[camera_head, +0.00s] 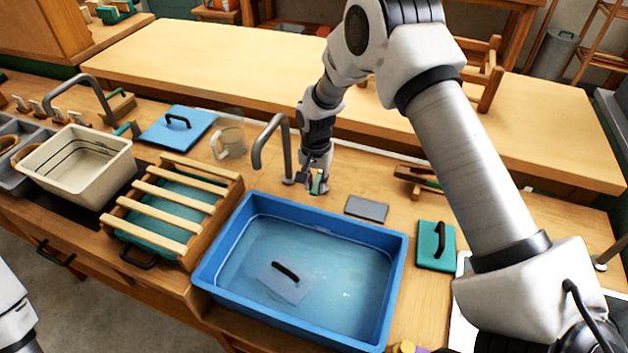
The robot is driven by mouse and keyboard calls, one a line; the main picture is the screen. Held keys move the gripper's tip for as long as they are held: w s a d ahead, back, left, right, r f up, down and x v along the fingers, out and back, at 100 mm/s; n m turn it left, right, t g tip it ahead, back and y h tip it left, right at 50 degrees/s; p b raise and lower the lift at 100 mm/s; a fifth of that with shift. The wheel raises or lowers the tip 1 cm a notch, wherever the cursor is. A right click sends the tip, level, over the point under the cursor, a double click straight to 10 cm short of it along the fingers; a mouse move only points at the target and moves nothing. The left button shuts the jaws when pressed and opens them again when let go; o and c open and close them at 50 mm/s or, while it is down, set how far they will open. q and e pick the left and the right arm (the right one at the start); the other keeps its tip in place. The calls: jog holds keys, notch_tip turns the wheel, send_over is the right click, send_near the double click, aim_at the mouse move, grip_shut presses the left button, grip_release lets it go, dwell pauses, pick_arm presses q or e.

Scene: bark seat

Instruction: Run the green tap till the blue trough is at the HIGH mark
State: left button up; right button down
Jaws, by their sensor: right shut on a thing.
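The blue trough (300,225) stands at the front middle of the bench with water (340,275) in it. A band of its inner wall shows above the water; I cannot make out a HIGH mark. A grey block with a black handle (286,283) is in the trough. A grey tap spout (268,140) curves down at the trough's back left corner; I see no clear stream from it. My right gripper (318,184) is shut on the green tap handle (320,184) behind the trough, partly hiding it. My left gripper is out of view.
Left of the trough stands a slatted wooden rack (165,205), then a cream tub (78,160) under another tap. A blue lid (177,124) and a clear jug (230,140) are behind. A grey slab (367,209) and a green handled block (436,246) lie at right.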

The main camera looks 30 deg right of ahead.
jog(key=shift+s+d+r+n+p, duration=0.1)
jog(key=shift+s+d+n+p, duration=0.2)
jog(key=shift+n, duration=0.3)
jog(key=shift+s+d+n+p, duration=0.15)
jog(key=shift+d+n, duration=0.1)
jog(key=shift+n, duration=0.35)
jog(key=shift+s+d+n, duration=0.1)
jog(key=shift+d+n, duration=0.2)
jog(key=shift+n, duration=0.3)
jog(key=c, duration=1)
grip_release()
jog(key=shift+f, duration=0.25)
notch_tip(320, 180, up, 12)
